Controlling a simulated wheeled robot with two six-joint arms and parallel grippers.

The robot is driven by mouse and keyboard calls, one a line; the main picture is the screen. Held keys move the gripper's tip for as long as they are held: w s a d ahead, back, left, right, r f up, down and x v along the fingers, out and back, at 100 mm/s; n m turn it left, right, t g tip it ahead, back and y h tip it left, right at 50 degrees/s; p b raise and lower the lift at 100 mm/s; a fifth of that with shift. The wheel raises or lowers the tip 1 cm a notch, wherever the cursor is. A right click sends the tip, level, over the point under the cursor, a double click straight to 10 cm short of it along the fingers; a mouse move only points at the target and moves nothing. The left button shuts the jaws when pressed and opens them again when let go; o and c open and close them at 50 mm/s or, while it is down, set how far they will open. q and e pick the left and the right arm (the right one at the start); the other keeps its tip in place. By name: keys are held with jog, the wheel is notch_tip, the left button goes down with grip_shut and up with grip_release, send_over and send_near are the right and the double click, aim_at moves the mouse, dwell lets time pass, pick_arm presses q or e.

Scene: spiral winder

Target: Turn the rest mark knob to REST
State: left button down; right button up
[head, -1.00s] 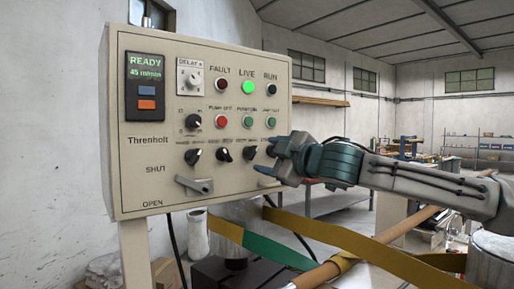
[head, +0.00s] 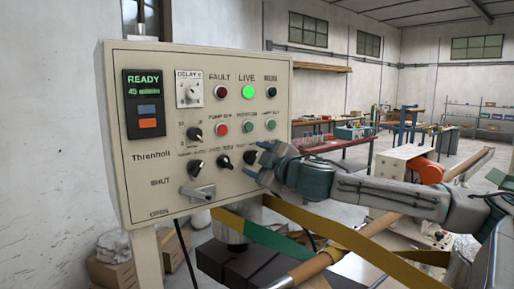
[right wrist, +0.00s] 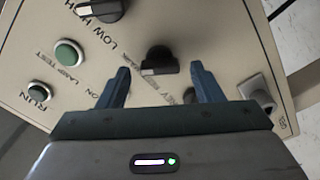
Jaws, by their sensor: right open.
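The rest mark knob (head: 250,157) is a black knob in the lower row of a beige control panel (head: 160,185). In the right wrist view the black knob (right wrist: 158,58) sits between my two blue fingertips, with a gap on each side and lettering beside it. My right gripper (head: 262,164) is open in front of the panel's lower right part. It also shows in the right wrist view (right wrist: 159,72). Where the knob's pointer stands is hard to read. My left gripper is out of view.
Other black knobs (head: 195,167) and a grey SHUT/OPEN lever (head: 198,192) are close by. A yellow-green band (head: 340,235) runs below my right arm.

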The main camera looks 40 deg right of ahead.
jog(key=shift+w, duration=0.1)
jog(key=shift+c, duration=0.4)
jog(key=c, duration=0.9)
